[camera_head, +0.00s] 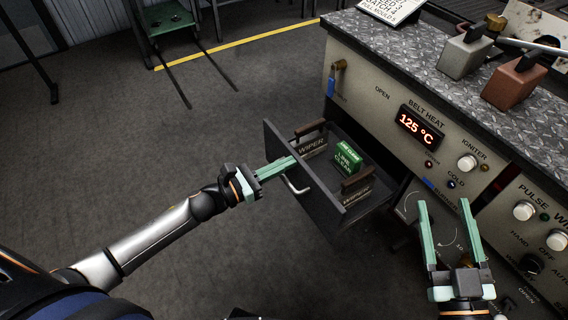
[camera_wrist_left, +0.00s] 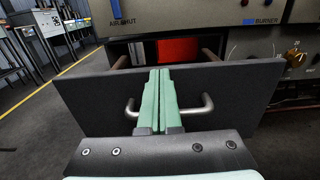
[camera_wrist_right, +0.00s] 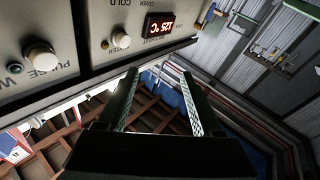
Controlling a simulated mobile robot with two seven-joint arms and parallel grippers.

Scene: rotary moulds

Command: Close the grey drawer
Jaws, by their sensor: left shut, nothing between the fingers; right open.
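The grey drawer (camera_head: 321,202) stands pulled out from the machine's front, with wipers and a green box (camera_head: 348,158) inside it. Its front panel and bar handle (camera_head: 296,187) face my left arm. My left gripper (camera_head: 291,162) is shut and empty, its fingertips at the drawer front near the handle. In the left wrist view the shut fingers (camera_wrist_left: 160,78) overlap the drawer front (camera_wrist_left: 240,90), between the two ends of the handle (camera_wrist_left: 203,107); whether they touch it I cannot tell. My right gripper (camera_head: 443,204) is open and empty in front of the machine's panel, right of the drawer.
The machine's front panel (camera_head: 380,73) carries a lit 125 °C display (camera_head: 418,125) and several knobs. A grey block (camera_head: 466,53) and a brown block (camera_head: 514,82) stand on its metal top. The floor (camera_head: 150,130) left of the drawer is clear.

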